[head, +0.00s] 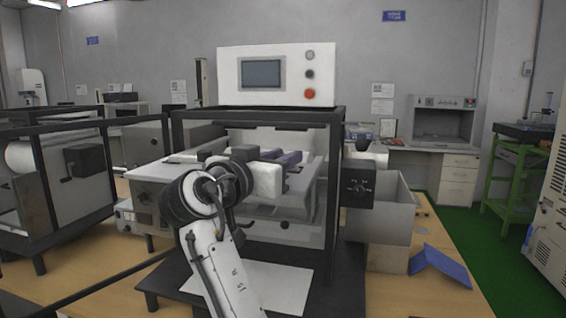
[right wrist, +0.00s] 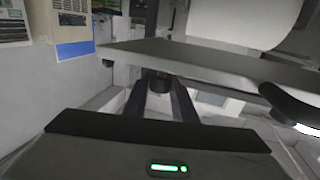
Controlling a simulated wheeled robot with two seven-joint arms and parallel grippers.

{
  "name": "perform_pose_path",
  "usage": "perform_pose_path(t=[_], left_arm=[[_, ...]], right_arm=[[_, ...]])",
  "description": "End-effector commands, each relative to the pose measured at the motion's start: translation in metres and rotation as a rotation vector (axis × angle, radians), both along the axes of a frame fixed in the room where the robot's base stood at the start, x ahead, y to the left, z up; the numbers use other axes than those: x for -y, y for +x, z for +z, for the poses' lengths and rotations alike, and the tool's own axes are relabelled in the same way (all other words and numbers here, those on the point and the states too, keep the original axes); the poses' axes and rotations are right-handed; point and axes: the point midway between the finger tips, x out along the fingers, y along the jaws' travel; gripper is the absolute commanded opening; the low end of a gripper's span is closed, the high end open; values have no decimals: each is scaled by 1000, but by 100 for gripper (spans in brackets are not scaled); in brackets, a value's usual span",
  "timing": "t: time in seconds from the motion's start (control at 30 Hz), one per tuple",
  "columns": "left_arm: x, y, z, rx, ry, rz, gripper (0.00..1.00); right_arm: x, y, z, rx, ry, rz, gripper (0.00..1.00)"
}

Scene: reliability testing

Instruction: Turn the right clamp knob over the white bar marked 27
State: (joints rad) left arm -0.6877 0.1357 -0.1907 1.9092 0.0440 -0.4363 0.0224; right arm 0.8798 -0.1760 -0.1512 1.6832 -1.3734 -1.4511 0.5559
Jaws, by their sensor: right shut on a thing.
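My right arm reaches into the open-fronted black-framed machine (head: 325,200). My right gripper (head: 290,157) is inside it, its purple-grey fingers partly hidden by my own wrist. In the right wrist view my right gripper (right wrist: 168,92) is shut on a small dark round knob (right wrist: 159,84), which sits between the fingertips by a grey plate (right wrist: 215,64). The knob is hidden in the head view. White parts show behind the gripper in the machine, but I cannot pick out the bar or read a 27. My left gripper is not in view.
The machine's black frame posts and top bar surround the opening. A control panel (head: 277,75) stands on top. A black switch box (head: 358,184) and a grey bin (head: 385,212) are at the right.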

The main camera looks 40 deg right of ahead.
Motion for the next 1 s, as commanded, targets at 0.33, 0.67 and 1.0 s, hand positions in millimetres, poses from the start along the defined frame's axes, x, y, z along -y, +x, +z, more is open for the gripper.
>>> perform_pose_path(t=[0.33,0.67,1.0], left_arm=[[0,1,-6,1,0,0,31],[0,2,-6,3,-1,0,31],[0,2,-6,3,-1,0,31]], right_arm=[[0,1,-2,-4,2,-174,2],[1,0,-2,-3,3,-219,2],[1,0,-2,-4,5,-220,29]])
